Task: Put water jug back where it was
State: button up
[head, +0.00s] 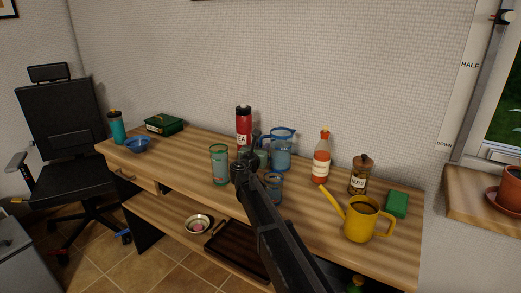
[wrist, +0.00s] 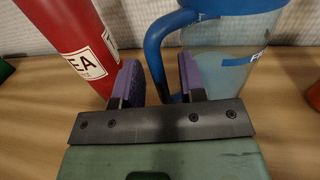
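The water jug (head: 281,152) is clear with a blue rim, handle and label, and stands upright on the wooden desk towards the back. In the wrist view the jug (wrist: 232,65) fills the upper right, with its blue handle (wrist: 155,55) on the left side. My gripper (head: 258,152) is beside the jug's handle side. In the wrist view my gripper (wrist: 160,82) is open, its two purple-padded fingers on either side of the handle. The handle is near the left finger, with a gap to the right finger. Whether the left finger touches it I cannot tell.
A red tea bottle (head: 243,127) stands close left of the gripper. Two glasses, one green-rimmed (head: 219,165) and one blue-rimmed (head: 273,188), stand in front. An orange-red bottle (head: 321,160), a nuts jar (head: 360,176) and a yellow watering can (head: 362,222) are to the right.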

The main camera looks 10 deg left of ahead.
jog(key=shift+r, duration=0.25)
jog(key=v, duration=1.1)
jog(key=shift+s+f, duration=0.15)
jog(key=shift+f, duration=0.05)
jog(key=shift+s+a, duration=0.15)
jog(key=shift+s, duration=0.2)
